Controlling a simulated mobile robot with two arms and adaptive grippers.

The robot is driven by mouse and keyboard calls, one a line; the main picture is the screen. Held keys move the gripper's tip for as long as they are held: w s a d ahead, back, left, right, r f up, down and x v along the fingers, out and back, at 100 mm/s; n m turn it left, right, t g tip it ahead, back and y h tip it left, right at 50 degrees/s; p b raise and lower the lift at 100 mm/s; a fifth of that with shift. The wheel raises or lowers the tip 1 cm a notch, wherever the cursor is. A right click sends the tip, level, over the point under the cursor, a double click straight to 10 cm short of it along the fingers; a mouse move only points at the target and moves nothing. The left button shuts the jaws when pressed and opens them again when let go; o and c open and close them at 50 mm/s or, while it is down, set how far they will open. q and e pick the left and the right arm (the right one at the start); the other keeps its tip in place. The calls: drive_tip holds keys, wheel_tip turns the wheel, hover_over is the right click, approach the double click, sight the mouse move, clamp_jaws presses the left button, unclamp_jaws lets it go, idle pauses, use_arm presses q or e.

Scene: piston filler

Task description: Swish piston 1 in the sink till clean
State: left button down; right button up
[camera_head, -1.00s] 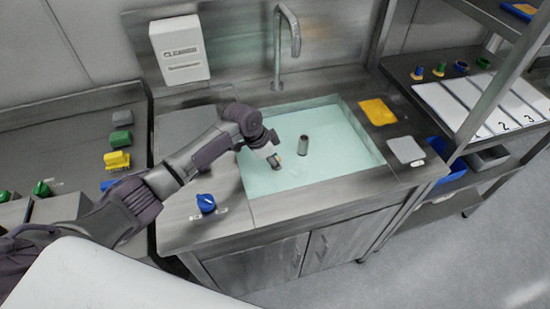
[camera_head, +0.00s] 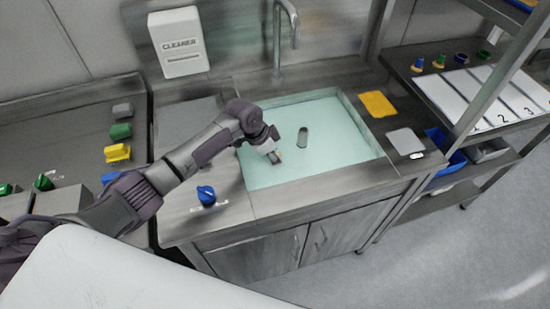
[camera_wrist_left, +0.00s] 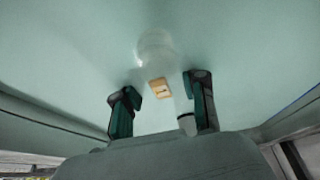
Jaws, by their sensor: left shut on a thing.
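The sink (camera_head: 345,165) has a pale teal interior. My left gripper (camera_head: 273,154) is low over or in its left part; the exact depth cannot be told. In the left wrist view its two green-padded fingers (camera_wrist_left: 163,87) stand apart around a pale, faint thing with a small orange tag (camera_wrist_left: 160,88). I take this to be piston 1; its outline blends into the teal background and its number cannot be read. A small orange spot also shows at the gripper in the head view. My right gripper is not in view.
A faucet (camera_head: 287,30) stands behind. A yellow cloth (camera_head: 377,104) and grey pad (camera_head: 405,141) lie on the right rim. A blue knob (camera_head: 206,195) stands on the front-left counter.

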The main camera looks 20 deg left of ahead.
use_arm(q)
drive_tip(key=shift+s+d+r, duration=0.1)
drive_tip(key=shift+s+d, duration=0.1)
drive_tip(key=shift+w+a+b, duration=0.4)
drive_tip(key=shift+w, duration=0.15)
drive_tip(key=shift+w+a+b, duration=0.3)
drive_tip(key=shift+w, duration=0.2)
drive_tip(key=shift+s, duration=0.1)
drive_tip(key=shift+s+d+p, duration=0.2)
drive_tip(key=shift+s+p, duration=0.05)
drive_tip(key=shift+p, duration=0.3)
drive_tip(key=shift+s+d+r+p, duration=0.1)
drive_tip(key=shift+s+d+p, duration=0.25)
drive_tip(key=shift+s+p, duration=0.25)
drive_tip(key=shift+s+d, duration=0.1)
